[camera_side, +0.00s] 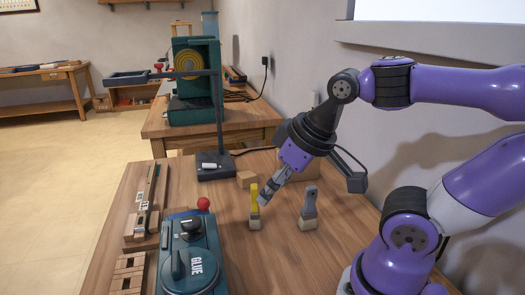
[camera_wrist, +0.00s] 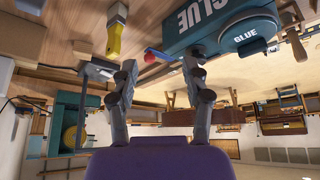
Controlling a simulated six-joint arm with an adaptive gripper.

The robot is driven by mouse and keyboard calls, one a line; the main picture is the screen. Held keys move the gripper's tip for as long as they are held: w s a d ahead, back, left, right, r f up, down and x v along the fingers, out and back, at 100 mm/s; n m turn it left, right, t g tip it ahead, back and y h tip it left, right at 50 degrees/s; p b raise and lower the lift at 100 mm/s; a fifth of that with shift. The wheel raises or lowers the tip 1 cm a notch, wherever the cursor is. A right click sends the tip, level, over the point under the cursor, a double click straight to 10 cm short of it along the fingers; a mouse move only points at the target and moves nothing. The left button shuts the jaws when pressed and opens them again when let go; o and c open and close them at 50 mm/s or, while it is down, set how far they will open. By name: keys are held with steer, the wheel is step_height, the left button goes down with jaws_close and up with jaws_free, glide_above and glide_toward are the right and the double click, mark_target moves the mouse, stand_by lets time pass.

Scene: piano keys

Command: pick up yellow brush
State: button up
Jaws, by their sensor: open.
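The yellow brush (camera_side: 254,198) stands upright on the wooden table, handle up and pale bristles down. In the wrist view the yellow brush (camera_wrist: 114,42) appears upside down, near the top, beyond the left finger. My gripper (camera_side: 264,201) is tilted downward, close to the right of the brush's handle in the side view. It partly overlaps the brush there, and I cannot tell if they touch. In the wrist view the two fingers of my gripper (camera_wrist: 158,72) are apart with nothing between them.
A grey-handled brush (camera_side: 309,205) stands to the right. A green GLUE machine (camera_side: 190,262) with a red ball (camera_side: 203,204) is at front left. A wooden block (camera_side: 247,179) and a dark lamp base (camera_side: 215,166) lie behind. Bare table lies in front of the brushes.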

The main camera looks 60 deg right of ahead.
steer(key=m+g, duration=0.5)
steer(key=m, duration=0.6)
glide_above(254, 186)
steer(key=shift+s+f, duration=0.15)
steer(key=shift+f, duration=0.1)
steer(key=shift+d+f+g, duration=0.15)
steer(key=shift+f+g, duration=0.15)
step_height(254, 186, down, 10)
steer(key=shift+c, duration=0.4)
jaws_close()
